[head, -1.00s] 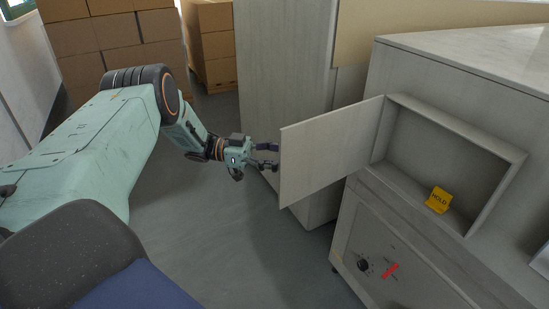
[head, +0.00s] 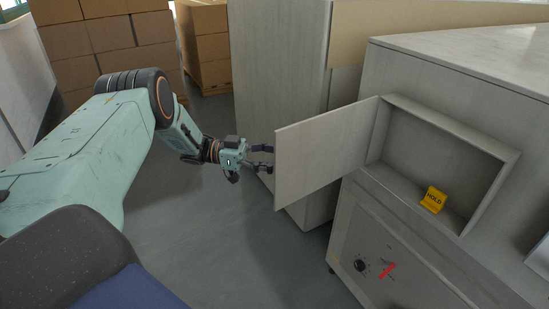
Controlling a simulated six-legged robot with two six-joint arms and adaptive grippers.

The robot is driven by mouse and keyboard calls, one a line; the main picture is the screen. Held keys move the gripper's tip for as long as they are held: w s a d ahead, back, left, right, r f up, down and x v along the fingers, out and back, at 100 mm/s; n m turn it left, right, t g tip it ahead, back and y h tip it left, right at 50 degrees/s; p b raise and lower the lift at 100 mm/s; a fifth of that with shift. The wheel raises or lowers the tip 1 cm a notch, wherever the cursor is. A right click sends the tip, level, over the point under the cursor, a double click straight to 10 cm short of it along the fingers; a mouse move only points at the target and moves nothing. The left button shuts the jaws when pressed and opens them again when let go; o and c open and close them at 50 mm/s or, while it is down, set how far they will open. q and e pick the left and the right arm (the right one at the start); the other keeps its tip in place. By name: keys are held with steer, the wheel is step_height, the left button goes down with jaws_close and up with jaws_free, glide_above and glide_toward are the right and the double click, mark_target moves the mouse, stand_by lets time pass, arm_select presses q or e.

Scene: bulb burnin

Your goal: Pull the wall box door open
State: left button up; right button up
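The wall box door (head: 327,150) stands wide open in the head view, swung out to the left from the wall box (head: 445,160). Inside the box, a yellow tag marked HOLD (head: 433,199) sits on the floor of the recess. My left gripper (head: 268,158) is at the door's free left edge. Its fingers are apart, one above the other, and their tips are close to the edge or partly behind it. I cannot tell whether they touch the door. My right gripper is not in view.
A cabinet front with a black knob (head: 361,265) and a red handle (head: 387,271) is below the box. A tall grey cabinet (head: 275,90) stands behind the door. Stacked cartons (head: 105,45) are at the back left. The grey floor (head: 220,235) in the middle is clear.

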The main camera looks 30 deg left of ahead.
arm_select(q)
steer(key=shift+w+r, duration=0.1)
steer(key=shift+w, duration=0.05)
steer(key=v, duration=1.2)
steer(key=shift+s+a, duration=0.1)
steer(key=shift+s, duration=0.15)
steer(key=shift+w, duration=0.1)
